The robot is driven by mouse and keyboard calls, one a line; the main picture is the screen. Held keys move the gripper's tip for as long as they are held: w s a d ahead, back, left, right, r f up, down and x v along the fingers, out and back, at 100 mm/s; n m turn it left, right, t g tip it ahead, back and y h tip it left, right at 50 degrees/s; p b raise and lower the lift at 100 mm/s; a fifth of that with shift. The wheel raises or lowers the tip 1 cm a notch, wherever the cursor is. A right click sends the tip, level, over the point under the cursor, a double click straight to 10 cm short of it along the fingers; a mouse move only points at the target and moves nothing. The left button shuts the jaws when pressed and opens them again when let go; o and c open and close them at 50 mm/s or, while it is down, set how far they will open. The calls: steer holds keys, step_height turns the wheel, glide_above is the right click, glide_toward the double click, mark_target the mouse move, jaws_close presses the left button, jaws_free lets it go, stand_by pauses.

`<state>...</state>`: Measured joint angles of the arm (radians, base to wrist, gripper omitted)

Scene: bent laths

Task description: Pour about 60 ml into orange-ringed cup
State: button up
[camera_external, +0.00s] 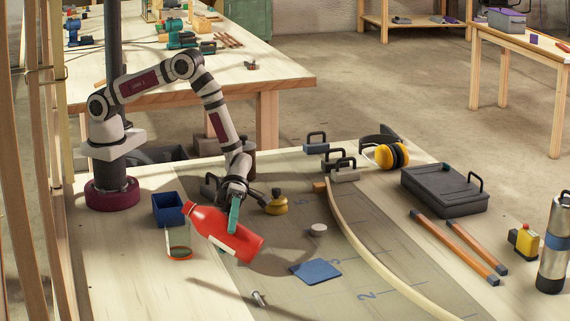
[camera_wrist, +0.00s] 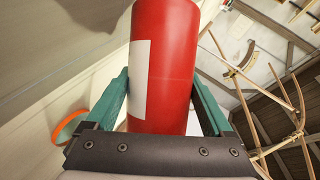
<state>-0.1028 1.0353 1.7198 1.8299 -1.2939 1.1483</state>
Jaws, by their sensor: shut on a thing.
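My gripper (camera_external: 234,216) is shut on a red bottle (camera_external: 222,232) with a white label. The bottle is strongly tilted in the outside view, its neck to the upper left and its base lower right. In the wrist view the bottle (camera_wrist: 165,65) stands between the two green fingers. The orange-ringed cup (camera_external: 179,253) is on the table, below and left of the bottle's neck. Its orange ring (camera_wrist: 68,127) also shows at the left of the wrist view. I cannot tell the liquid level in the cup or bottle, or whether anything is flowing.
A blue open box (camera_external: 169,209) stands behind the cup. A long bent lath (camera_external: 372,254) curves along the table. The front left tabletop is clear.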

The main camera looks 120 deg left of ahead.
mark_target(224, 216)
steer(key=shift+w+r+m+t, duration=0.15)
steer(key=shift+r+m+t, duration=0.45)
steer(key=shift+r, duration=0.1)
steer(key=shift+s+r+m+t, duration=0.3)
steer(key=shift+r+m, duration=0.3)
steer(key=shift+r, duration=0.25)
steer(key=shift+r+m+t+h, duration=0.4)
steer(key=shift+r+m, duration=0.1)
steer(key=shift+r, duration=0.2)
steer(key=shift+r, duration=0.1)
steer(key=shift+s+m+t, duration=0.2)
steer(key=shift+m+t, duration=0.2)
steer(key=shift+m, duration=0.2)
steer(key=shift+w+r, duration=0.1)
steer(key=shift+w, duration=0.2)
steer(key=shift+r+m+p, duration=0.25)
steer(key=shift+m+p, duration=0.05)
steer(key=shift+p, duration=0.05)
stand_by(0.6)
